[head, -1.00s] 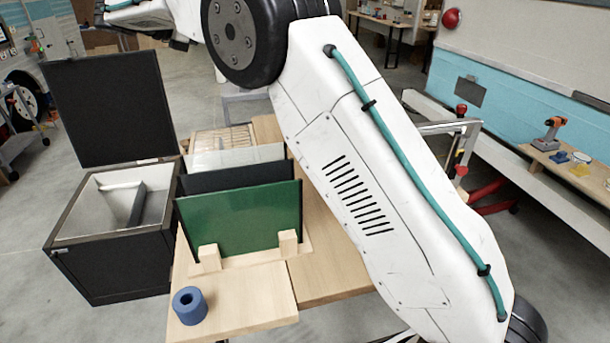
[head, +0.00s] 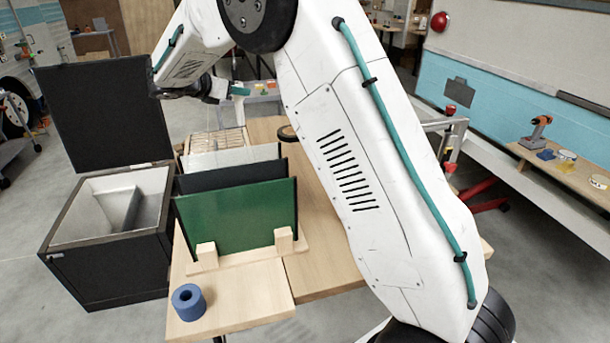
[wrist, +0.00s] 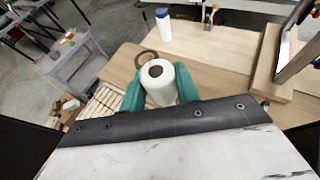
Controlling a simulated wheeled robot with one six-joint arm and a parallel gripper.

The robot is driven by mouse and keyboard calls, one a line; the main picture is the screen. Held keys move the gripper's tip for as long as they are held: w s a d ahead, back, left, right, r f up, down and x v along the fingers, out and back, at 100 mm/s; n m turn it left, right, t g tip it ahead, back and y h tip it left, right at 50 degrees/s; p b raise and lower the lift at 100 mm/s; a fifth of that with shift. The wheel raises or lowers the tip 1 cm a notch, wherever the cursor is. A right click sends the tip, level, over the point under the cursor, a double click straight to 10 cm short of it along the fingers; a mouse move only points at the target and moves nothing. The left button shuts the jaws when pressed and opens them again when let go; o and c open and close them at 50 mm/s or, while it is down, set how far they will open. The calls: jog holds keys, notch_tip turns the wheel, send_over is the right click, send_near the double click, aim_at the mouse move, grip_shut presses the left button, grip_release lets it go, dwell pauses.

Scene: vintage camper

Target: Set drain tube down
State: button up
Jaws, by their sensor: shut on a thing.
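The drain tube (wrist: 158,84) is a white cylinder with a dark hollow end, seen end-on in the wrist view. My gripper (wrist: 160,92) is shut on it, with one teal finger on each side. In the head view my gripper (head: 236,92) is past the upright panels, above the far part of the wooden table (head: 325,268). The wrist view looks down past the tube at the tabletop. The tube's lower end is hidden, so I cannot tell whether it touches the wood.
A dark ring (head: 288,132) lies on the table near the tube. A slatted wooden rack (head: 216,141) is at the table's left edge. Green, black and clear panels (head: 238,215) stand in a holder. A blue ring (head: 188,302) is at the front. An open black box (head: 110,235) stands left.

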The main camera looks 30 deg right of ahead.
jog(key=s+d+f+m+g, duration=0.25)
jog(key=d+f, duration=0.35)
jog(key=d, duration=0.5)
jog(key=s+d+f+m+g, duration=0.25)
jog(key=s+d+f, duration=0.2)
jog(key=d, duration=0.55)
notch_tip(320, 180, down, 10)
jog(key=shift+w+f+g+h, duration=0.25)
jog(key=shift+g+h, duration=0.05)
jog(key=shift+h, duration=0.1)
jog(key=shift+d, duration=0.1)
jog(key=o, duration=1)
jog(key=shift+f, duration=0.1)
jog(key=shift+c, duration=0.2)
